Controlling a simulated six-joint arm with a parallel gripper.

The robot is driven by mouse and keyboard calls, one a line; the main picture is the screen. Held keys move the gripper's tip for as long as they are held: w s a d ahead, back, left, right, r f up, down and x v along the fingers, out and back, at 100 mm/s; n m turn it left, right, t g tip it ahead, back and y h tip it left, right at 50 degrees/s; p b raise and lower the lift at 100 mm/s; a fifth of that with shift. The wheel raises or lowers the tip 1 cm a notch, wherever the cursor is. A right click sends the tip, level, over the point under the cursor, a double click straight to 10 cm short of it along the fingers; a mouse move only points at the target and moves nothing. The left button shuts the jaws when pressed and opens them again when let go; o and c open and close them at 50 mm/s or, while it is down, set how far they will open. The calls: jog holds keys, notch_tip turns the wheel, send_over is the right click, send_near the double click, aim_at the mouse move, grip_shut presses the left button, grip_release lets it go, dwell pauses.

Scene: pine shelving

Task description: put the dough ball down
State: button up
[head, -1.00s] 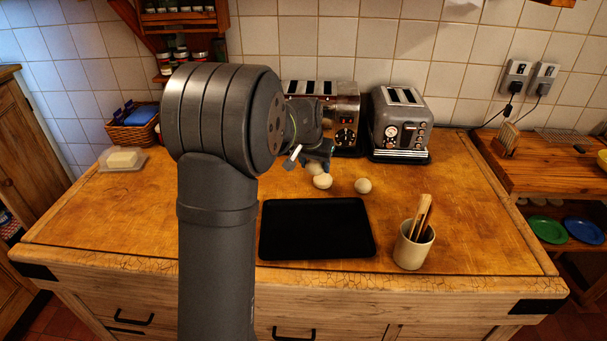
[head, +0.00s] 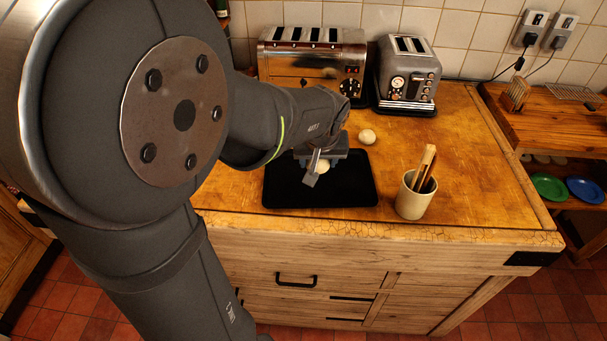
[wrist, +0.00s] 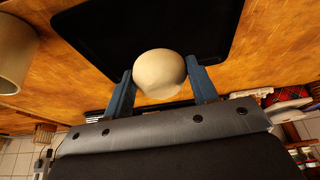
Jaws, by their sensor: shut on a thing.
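The dough ball (wrist: 160,73) is pale and round, held between the two blue fingers of my gripper (wrist: 162,84) in the wrist view. In the head view my gripper (head: 318,172) is over the black tray (head: 278,191), and part of the held dough ball (head: 323,166) shows beside a finger. The tray also fills the upper middle of the wrist view (wrist: 100,25). I cannot tell whether the ball touches the tray. Another dough ball (head: 367,136) lies on the wooden worktop behind the tray.
A cream pot with wooden utensils (head: 412,200) stands right of the tray. A wide chrome toaster (head: 305,65) and a smaller grey toaster (head: 408,75) stand at the back by the tiled wall. The worktop (head: 470,170) is clear on the right.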

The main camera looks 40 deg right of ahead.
send_over(286, 177)
jog(key=s, duration=0.1)
jog(key=f, duration=0.4)
jog(key=a+f, duration=0.1)
jog(key=f, duration=0.1)
jog(key=shift+s+f, duration=0.1)
jog(key=shift+d+f, duration=0.1)
jog(key=shift+f, duration=1.9)
jog(key=shift+f, duration=0.1)
jog(key=o, duration=0.3)
jog(key=shift+o, duration=0.5)
jog(key=shift+s+r, duration=0.1)
jog(key=shift+r, duration=0.5)
jog(key=v, duration=1.1)
